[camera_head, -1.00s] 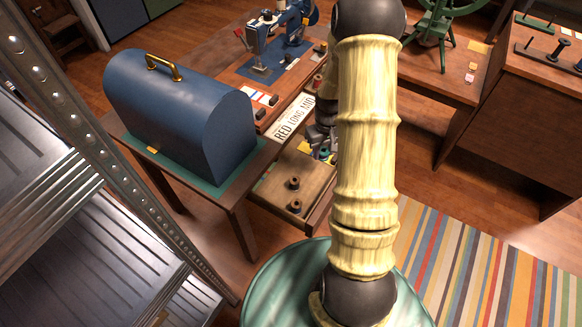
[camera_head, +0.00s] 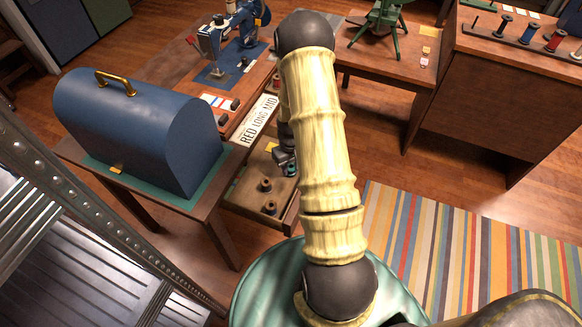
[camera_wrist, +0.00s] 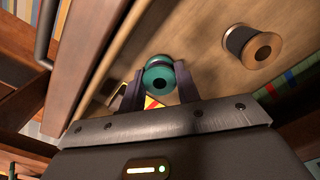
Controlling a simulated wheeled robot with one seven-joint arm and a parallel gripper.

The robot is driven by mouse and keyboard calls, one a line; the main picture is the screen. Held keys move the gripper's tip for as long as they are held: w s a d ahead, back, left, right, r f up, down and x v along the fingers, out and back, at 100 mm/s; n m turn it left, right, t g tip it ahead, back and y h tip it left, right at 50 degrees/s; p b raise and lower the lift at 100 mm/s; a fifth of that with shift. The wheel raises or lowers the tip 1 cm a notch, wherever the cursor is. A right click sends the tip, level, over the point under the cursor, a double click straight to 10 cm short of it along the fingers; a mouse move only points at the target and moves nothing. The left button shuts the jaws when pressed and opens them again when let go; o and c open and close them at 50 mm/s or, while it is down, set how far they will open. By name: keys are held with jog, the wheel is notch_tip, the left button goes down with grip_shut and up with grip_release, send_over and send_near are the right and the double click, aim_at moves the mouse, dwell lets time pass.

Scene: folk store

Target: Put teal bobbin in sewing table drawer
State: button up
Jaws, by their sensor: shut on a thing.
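The teal bobbin (camera_wrist: 158,77) is between the two fingers of my gripper (camera_wrist: 155,90) in the wrist view, its round end facing the camera. The sewing table drawer (camera_head: 246,190) is pulled open in the head view. My gripper (camera_head: 286,160) is over its right part, and a bit of the teal bobbin (camera_head: 291,170) shows below the fingers. In the wrist view the wooden drawer floor (camera_wrist: 205,45) is behind the bobbin. I cannot tell whether the bobbin touches it. My arm hides part of the drawer's right side.
Two dark spools (camera_head: 266,185) stand in the drawer's front; a brown spool (camera_wrist: 250,47) shows in the wrist view. A label sign (camera_head: 259,120) lies behind. A blue domed case (camera_head: 140,130) stands left. A sewing machine (camera_head: 232,35) is at the back. Metal shelving (camera_head: 60,260) is front left.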

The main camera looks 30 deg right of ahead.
jog(key=shift+f, duration=0.3)
jog(key=shift+f, duration=0.15)
jog(key=o, duration=1)
jog(key=shift+o, duration=0.2)
notch_tip(320, 180, up, 12)
jog(key=p, duration=0.1)
